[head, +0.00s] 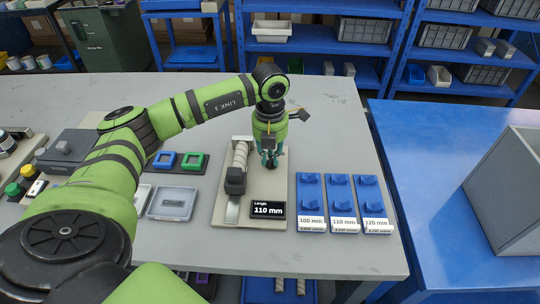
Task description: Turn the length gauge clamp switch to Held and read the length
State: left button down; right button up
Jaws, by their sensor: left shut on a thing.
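The length gauge (222,209) is a beige plate on the grey table, with a pale wrapped roll (240,156) lying along its left side against a dark block (235,181). Its black display (267,210) reads "Length 110 mm". My left gripper (270,163) points down at the plate's right side, its teal fingers shut on a small dark knob, which looks like the clamp switch. The fingers mostly hide the knob, so its setting cannot be read. My right gripper is out of view.
Blue holders labelled 100 mm (311,225), 110 mm (342,225) and 120 mm (375,226) stand right of the gauge. A grey bin (510,190) stands on the blue table.

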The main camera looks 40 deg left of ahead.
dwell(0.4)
pick_arm(q)
jog(key=c, duration=1.1)
grip_release()
notch_tip(320, 180, up, 12)
